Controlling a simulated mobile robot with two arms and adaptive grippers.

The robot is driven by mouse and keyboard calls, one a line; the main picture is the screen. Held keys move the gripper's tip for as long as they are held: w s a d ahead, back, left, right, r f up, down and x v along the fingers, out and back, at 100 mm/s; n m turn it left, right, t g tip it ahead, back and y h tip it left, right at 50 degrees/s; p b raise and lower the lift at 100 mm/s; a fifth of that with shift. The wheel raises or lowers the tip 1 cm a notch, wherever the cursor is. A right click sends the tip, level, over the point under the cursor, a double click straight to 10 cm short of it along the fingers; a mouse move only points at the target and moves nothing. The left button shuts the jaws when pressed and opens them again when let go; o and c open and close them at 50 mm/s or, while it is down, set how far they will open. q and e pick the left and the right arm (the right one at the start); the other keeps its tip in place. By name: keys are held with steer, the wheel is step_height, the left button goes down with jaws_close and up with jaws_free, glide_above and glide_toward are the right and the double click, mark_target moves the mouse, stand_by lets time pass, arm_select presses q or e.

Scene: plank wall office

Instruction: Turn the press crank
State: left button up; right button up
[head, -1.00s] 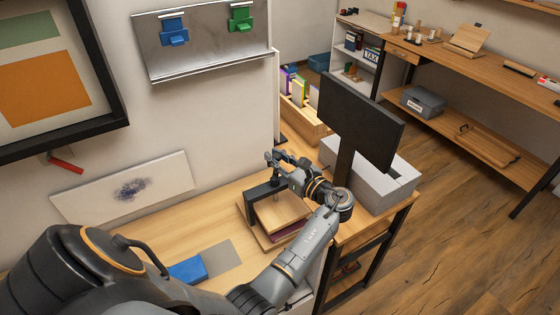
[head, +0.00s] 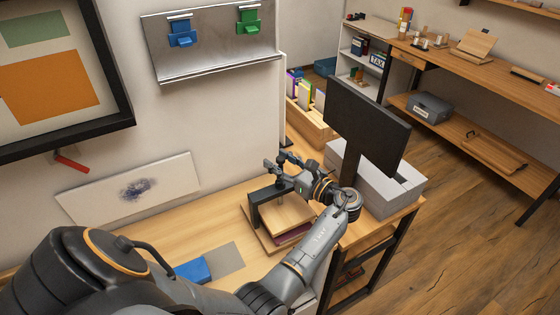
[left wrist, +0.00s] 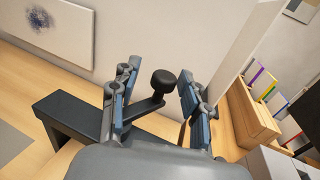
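The press (head: 256,211) stands on the wooden bench, with a black frame over wooden boards (head: 286,213). In the left wrist view its black crossbar (left wrist: 75,115) runs toward the crank (left wrist: 147,106), which ends in a round black knob (left wrist: 163,81). My left gripper (head: 277,162) is above the press at the crank. In the left wrist view my left gripper (left wrist: 158,96) is open, its blue-grey fingers on either side of the knob, with gaps visible on both sides. In the head view the gripper mostly hides the crank. My right gripper is not in view.
A black panel (head: 366,125) on a post and a grey box (head: 385,190) stand right of the press. A wooden file holder (head: 310,122) stands behind.

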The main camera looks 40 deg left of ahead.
mark_target(280, 158)
arm_select(q)
steer(key=shift+r, duration=0.1)
step_height(280, 158, up, 10)
steer(key=shift+f, duration=0.1)
stand_by(0.4)
